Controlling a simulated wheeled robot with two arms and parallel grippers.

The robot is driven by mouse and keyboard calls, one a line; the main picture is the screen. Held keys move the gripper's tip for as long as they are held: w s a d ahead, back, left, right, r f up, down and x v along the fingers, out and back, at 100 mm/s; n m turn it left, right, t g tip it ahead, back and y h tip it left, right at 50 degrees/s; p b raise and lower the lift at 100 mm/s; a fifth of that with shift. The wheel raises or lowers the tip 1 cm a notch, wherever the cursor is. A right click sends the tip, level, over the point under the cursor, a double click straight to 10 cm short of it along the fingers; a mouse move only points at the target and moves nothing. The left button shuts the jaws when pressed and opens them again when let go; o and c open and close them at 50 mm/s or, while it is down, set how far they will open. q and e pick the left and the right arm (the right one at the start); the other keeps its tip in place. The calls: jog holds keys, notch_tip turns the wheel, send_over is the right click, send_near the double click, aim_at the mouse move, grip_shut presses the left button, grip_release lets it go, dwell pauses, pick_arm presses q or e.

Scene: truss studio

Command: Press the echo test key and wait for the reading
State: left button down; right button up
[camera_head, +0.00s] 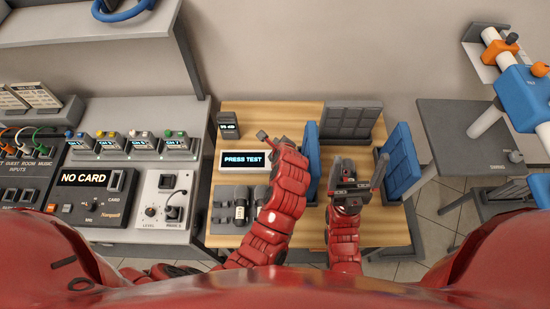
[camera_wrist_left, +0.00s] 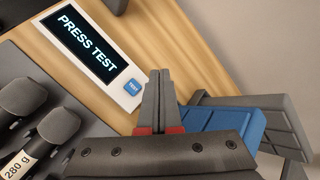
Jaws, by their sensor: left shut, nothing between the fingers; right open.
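The echo test unit (camera_head: 241,169) is a white panel with a dark screen reading "PRESS TEST", on the wooden table. In the left wrist view the panel (camera_wrist_left: 108,75) carries a blue key marked "TEST" (camera_wrist_left: 133,87) at its lower right corner. My left gripper (camera_head: 262,137) is shut and empty, just right of the panel in the head view. In the left wrist view its closed fingertips (camera_wrist_left: 159,74) are beside the key, to its right; I cannot tell how high above the table they are. My right gripper (camera_head: 352,172) is open and empty over the table's right part.
A small device reading "35 dB" (camera_head: 228,125) stands behind the panel. Microphones (camera_head: 240,209) lie on a dark tray in front of it, one labelled "280 g". Blue panels (camera_head: 310,160) (camera_head: 398,160) and a dark grey panel (camera_head: 350,122) stand on the table. A mixing desk (camera_head: 130,180) is at left.

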pick_arm(q)
notch_tip(320, 180, down, 6)
jog(key=b, duration=0.7)
jog(key=shift+f, duration=1.15)
jog(key=shift+f, duration=0.1)
dwell(0.7)
jog(key=shift+f, duration=0.3)
jog(key=shift+f, duration=0.4)
dwell(0.5)
jog(key=shift+r+p, duration=0.1)
jog(key=shift+p, duration=0.25)
jog(key=shift+r+p, duration=0.7)
jog(key=shift+p, duration=0.25)
